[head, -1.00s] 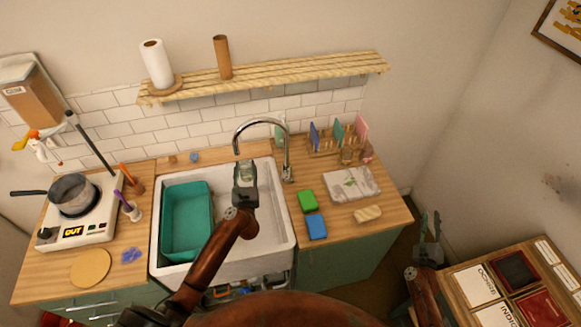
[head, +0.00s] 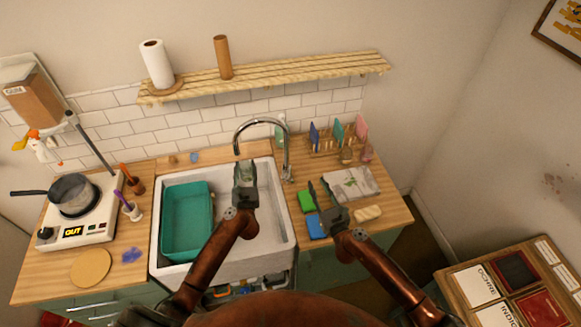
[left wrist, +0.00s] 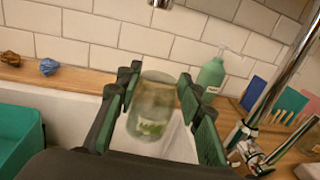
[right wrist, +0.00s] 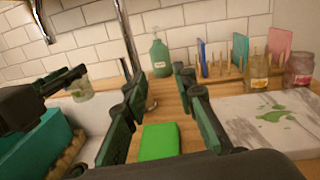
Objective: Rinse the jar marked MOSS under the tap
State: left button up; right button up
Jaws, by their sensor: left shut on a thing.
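A clear glass jar (left wrist: 155,112) with green residue inside is held in my left gripper (left wrist: 155,90), which is shut on it. The jar (head: 245,172) is over the white sink (head: 270,225), near below the spout of the curved tap (head: 263,121). The spout tip (left wrist: 161,3) shows at the top of the left wrist view. I see no water running and cannot read any marking on the jar. My right gripper (head: 322,195) is open and empty over the counter right of the sink, above the sponges. The tap's lever (left wrist: 250,152) shows near its base.
A teal basin (head: 187,225) fills the sink's left side. A hotplate (head: 75,225) stands left.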

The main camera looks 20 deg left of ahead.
jog(key=s+a+g+y, duration=0.1)
jog(key=s+a, duration=0.2)
jog(key=a, duration=0.1)
send_over(290, 179)
jog(key=shift+w+r+n, duration=0.15)
jog(key=shift+r+n, duration=0.15)
jog(key=shift+r, duration=0.1)
grip_shut()
dwell(0.7)
